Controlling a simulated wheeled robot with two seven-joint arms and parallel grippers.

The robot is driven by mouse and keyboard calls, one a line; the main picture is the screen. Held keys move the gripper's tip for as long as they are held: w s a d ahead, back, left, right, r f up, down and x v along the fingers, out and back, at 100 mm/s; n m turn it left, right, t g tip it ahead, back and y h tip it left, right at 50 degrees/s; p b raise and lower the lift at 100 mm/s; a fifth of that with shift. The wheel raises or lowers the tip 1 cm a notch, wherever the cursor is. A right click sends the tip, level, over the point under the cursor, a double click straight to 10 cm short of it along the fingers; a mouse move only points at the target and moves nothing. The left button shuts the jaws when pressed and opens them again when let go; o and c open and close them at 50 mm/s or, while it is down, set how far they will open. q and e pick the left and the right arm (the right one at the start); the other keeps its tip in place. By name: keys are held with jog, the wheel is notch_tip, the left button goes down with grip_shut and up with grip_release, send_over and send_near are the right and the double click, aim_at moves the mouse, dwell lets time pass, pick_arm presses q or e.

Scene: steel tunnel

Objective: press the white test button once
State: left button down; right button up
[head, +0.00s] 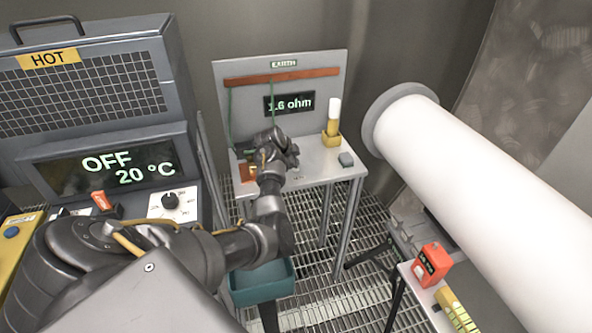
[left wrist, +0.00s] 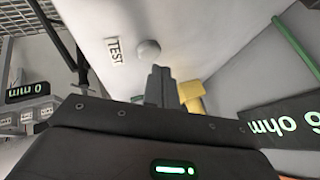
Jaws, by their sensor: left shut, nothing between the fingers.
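The white round test button (left wrist: 148,50) shows in the left wrist view beside a black-lettered TEST label (left wrist: 115,50) on a pale surface. My left gripper (left wrist: 160,70) is shut and empty. In that view its fingertips are just below the button and slightly to its right; I cannot tell whether they touch it. In the head view my left gripper (head: 291,155) is over the earth bench (head: 318,165), in front of its upright panel. I cannot make out the button there. The bench display (head: 289,103) reads 1.6 ohm. My right gripper is in neither view.
A teal bin (head: 262,282) is below my forearm. A HOT oven (head: 85,80) stands left, and a large white pipe (head: 480,180) runs along the right.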

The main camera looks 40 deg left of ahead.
pick_arm(q)
jog(key=shift+f, duration=0.1)
jog(key=shift+f, duration=0.35)
dwell(0.6)
jog(key=shift+f+b, duration=0.35)
jog(key=shift+f, duration=0.1)
dwell(0.6)
jog(key=shift+r+p, duration=0.65)
jog(key=shift+p, duration=0.1)
jog(key=shift+r, duration=0.25)
